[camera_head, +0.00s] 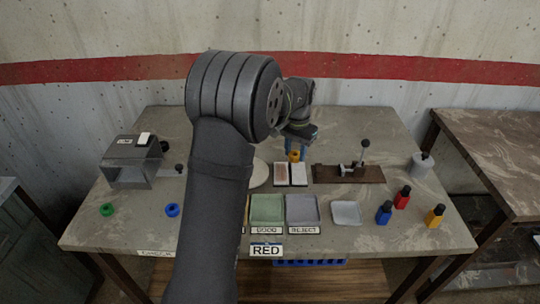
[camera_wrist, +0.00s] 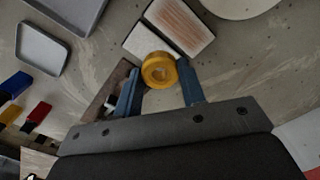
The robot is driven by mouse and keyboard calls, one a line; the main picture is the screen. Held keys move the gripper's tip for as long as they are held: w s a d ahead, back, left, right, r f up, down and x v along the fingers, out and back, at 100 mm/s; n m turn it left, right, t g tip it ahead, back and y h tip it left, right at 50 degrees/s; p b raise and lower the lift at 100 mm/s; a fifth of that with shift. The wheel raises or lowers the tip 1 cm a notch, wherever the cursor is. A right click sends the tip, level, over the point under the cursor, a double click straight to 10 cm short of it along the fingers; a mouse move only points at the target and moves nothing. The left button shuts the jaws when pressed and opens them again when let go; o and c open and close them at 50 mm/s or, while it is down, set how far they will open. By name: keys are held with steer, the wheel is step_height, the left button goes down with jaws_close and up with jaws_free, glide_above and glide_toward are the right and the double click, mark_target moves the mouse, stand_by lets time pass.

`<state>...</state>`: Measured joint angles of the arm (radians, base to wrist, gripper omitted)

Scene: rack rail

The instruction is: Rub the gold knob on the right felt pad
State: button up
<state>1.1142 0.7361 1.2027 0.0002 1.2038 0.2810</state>
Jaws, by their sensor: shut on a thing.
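My gripper (camera_head: 296,147) has blue fingers, shut on the gold knob (camera_wrist: 159,71). The knob also shows below the fingers in the head view (camera_head: 294,156). Two small felt pads lie side by side on the table. The left pad (camera_head: 281,175) has reddish-brown streaks, and the right pad (camera_head: 298,175) looks plain white. In the wrist view the streaked pad (camera_wrist: 182,25) and the white pad (camera_wrist: 146,42) lie just ahead of the fingers. The knob is behind the pads in the head view and overlaps the white pad's edge in the wrist view. Whether it touches is unclear.
A green tray (camera_head: 267,208) and a grey tray (camera_head: 302,208) stand in front of the pads, above a RED sign (camera_head: 266,250). A brown board (camera_head: 340,174) with a lever is right of the pads. A pale disc (camera_head: 259,174) is left. Bottles (camera_head: 402,198) stand far right.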

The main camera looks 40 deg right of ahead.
steer(key=shift+s+d+f, duration=0.15)
steer(key=shift+s+d, duration=0.05)
steer(key=shift+d, duration=0.25)
steer(key=shift+s+d+f, duration=0.1)
steer(key=shift+s+d, duration=0.1)
steer(key=shift+d, duration=0.25)
steer(key=shift+f, duration=2.55)
steer(key=shift+f, duration=0.3)
steer(key=o, duration=0.9)
steer(key=shift+o, duration=0.2)
steer(key=shift+c, duration=0.2)
jaws_close()
